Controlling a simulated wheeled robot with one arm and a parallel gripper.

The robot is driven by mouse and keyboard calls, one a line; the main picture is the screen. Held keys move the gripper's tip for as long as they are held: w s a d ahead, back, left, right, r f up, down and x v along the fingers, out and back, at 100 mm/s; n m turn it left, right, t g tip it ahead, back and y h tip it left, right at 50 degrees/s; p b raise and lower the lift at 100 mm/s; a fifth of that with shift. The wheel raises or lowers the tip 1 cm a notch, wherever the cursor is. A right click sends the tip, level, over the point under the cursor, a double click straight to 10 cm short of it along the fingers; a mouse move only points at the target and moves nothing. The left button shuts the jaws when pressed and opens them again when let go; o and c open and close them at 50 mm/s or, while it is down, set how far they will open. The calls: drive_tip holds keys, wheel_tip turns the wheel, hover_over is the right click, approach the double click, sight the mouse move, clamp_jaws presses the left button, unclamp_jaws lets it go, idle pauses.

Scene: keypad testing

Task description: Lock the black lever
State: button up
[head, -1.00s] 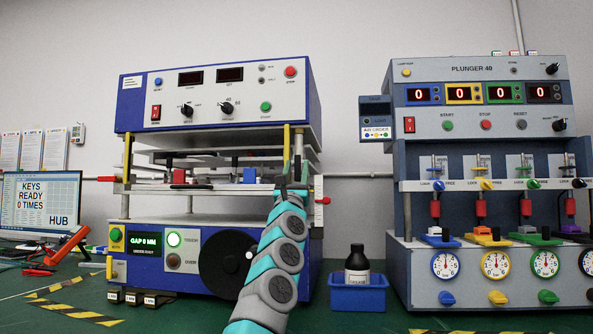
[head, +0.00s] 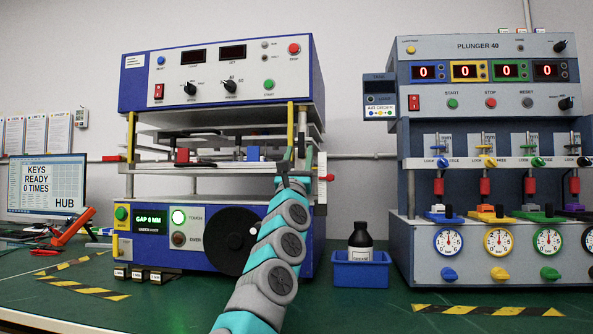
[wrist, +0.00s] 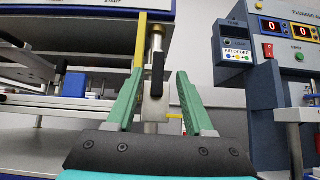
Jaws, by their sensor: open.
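My gripper (head: 297,165) is open at the right front post of the blue and white press. In the wrist view, a black upright lever (wrist: 158,73) on a metal block stands between the green fingers of my gripper (wrist: 161,78), with no clear contact visible. In the head view my arm and gripper hide this spot. Another black lever (head: 584,161) sits at the right end of the LOCK/FREE row on the Plunger 40 machine, well away from my gripper. Its exact setting is too small to tell.
The press (head: 220,80) has plates and a red-tipped handle (head: 327,178) close right of my gripper. A blue bin (head: 360,275) with a dark bottle (head: 360,240) stands between the press and the Plunger 40 (head: 480,75). A monitor (head: 42,190) is at left.

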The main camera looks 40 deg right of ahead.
drive_tip(key=shift+b+v, duration=1.45)
drive_tip(key=shift+v, duration=0.5)
drive_tip(key=shift+w+f, duration=0.1)
